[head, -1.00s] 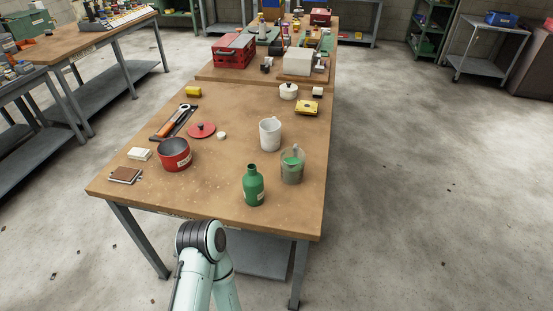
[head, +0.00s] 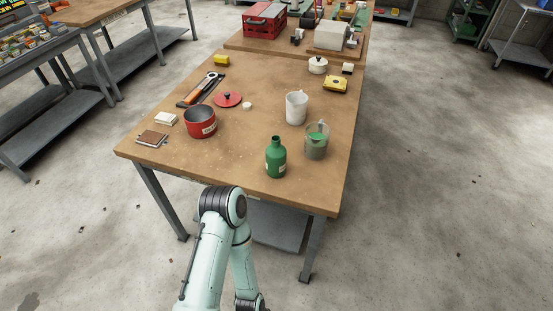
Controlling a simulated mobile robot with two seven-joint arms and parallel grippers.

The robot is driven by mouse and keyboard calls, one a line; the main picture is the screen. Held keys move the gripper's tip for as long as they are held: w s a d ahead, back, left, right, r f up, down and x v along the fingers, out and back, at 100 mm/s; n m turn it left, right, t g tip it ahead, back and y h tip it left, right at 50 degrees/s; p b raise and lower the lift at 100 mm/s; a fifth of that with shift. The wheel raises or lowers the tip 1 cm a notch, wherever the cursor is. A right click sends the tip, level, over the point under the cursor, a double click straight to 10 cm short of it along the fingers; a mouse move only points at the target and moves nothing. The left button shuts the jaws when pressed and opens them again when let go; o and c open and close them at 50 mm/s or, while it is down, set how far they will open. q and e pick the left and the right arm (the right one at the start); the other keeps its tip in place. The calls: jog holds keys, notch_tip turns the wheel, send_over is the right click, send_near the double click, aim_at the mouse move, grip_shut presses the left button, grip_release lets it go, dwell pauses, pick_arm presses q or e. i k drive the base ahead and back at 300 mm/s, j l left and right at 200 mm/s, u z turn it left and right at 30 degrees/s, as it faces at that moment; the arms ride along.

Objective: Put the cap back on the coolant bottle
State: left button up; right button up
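A green bottle (head: 276,160) with a narrow neck stands upright near the front edge of the wooden table (head: 225,160). No cap shows on its neck. A small round white piece (head: 247,106) lies on the table beside a red lid; it may be the cap, but it is too small to be sure. Part of one of my arms shows at the bottom, in front of the table and below its edge. Neither gripper's fingers are in view.
A clear beaker (head: 316,142) with something green in it stands right of the bottle, and a white mug (head: 296,107) behind. The table's front middle is clear.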

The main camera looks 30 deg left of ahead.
aim_at(275, 153)
jog(key=u, duration=1.35)
jog(key=j+z, duration=0.15)
jog(key=z, duration=0.25)
jog(key=j+z, duration=0.2)
jog(key=z, duration=0.15)
jog(key=j+z, duration=0.15)
jog(key=z, duration=0.25)
jog(key=j+z, duration=0.2)
jog(key=z, duration=0.2)
jog(key=k+j+z, duration=0.2)
jog(key=j, duration=0.25)
jog(key=k+j+z, duration=0.2)
jog(key=k+j, duration=0.4)
jog(key=j, duration=0.15)
jog(key=i+j, duration=0.2)
